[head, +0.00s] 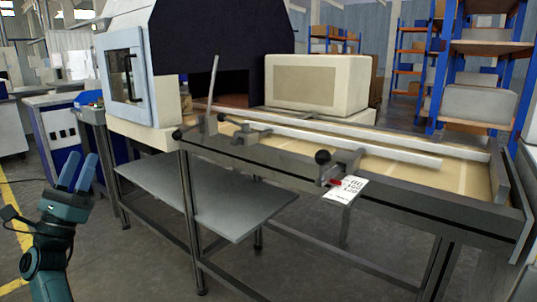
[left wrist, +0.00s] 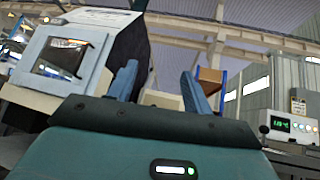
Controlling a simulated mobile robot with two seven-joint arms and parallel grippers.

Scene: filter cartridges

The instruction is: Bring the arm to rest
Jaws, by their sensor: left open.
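My left gripper (head: 75,172) is at the left of the head view, raised with its two blue fingers pointing up. The fingers are apart with nothing between them. It is in the air left of the conveyor table (head: 358,244) and touches nothing. In the left wrist view the two fingers (left wrist: 158,82) also stand apart and empty, with the machine and the roof beyond them. My right gripper does not show in either view. No filter cartridge can be made out.
A machine with a windowed door (head: 126,76) stands behind the table's left end. A cream box (head: 316,82) sits on the table. A grey lower shelf (head: 205,192) juts out below. A blue and white cabinet (head: 57,135) stands behind my left gripper. Open floor lies in front.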

